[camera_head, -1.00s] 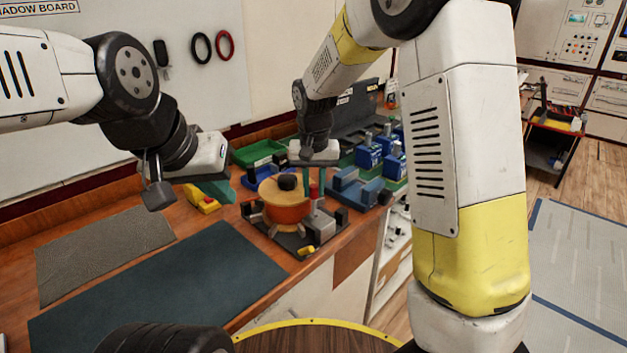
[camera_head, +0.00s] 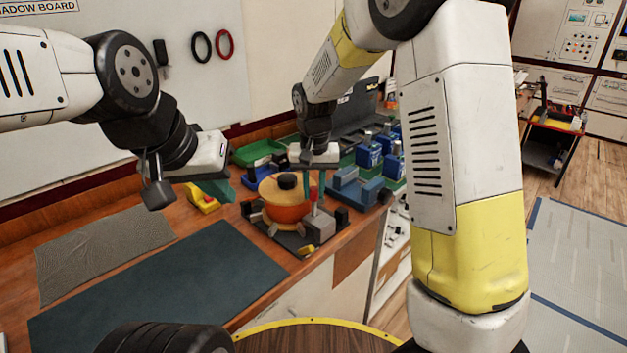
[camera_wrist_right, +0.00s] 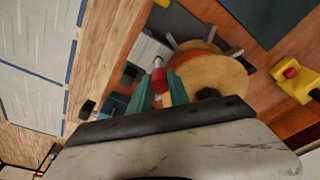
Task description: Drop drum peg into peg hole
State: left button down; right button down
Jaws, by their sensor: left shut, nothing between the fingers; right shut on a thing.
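The red drum peg (camera_head: 314,193) stands between the green fingers of my right gripper (camera_head: 311,183), which is shut on it. In the right wrist view the peg (camera_wrist_right: 159,79) shows red between the fingertips (camera_wrist_right: 161,88). It is above a grey block (camera_head: 319,226) beside the drum; the hole is hidden, and I cannot tell whether the peg's lower end is in it. The orange drum (camera_head: 287,214) has a tan top and black knob. My left gripper (camera_head: 220,190) is shut and empty, above the bench left of the drum.
The drum stands on a dark base plate (camera_head: 292,241) with several small blocks around it. A yellow item (camera_head: 204,197) lies to the left. Blue fixtures (camera_head: 368,152) stand behind to the right, and a green tray (camera_head: 256,150) behind. The dark mat (camera_head: 165,290) is clear.

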jog(key=shift+f, duration=0.35)
jog(key=c, duration=1.1)
grip_release()
jog(key=shift+c, duration=0.2)
jog(key=shift+r, duration=0.1)
jog(key=shift+a+r, duration=0.1)
jog(key=shift+r, duration=0.2)
jog(key=r, duration=0.3)
jog(key=s+r, duration=0.1)
jog(key=r, duration=0.1)
jog(key=shift+r, duration=0.25)
jog(key=shift+s+r, duration=0.15)
jog(key=shift+r, duration=0.55)
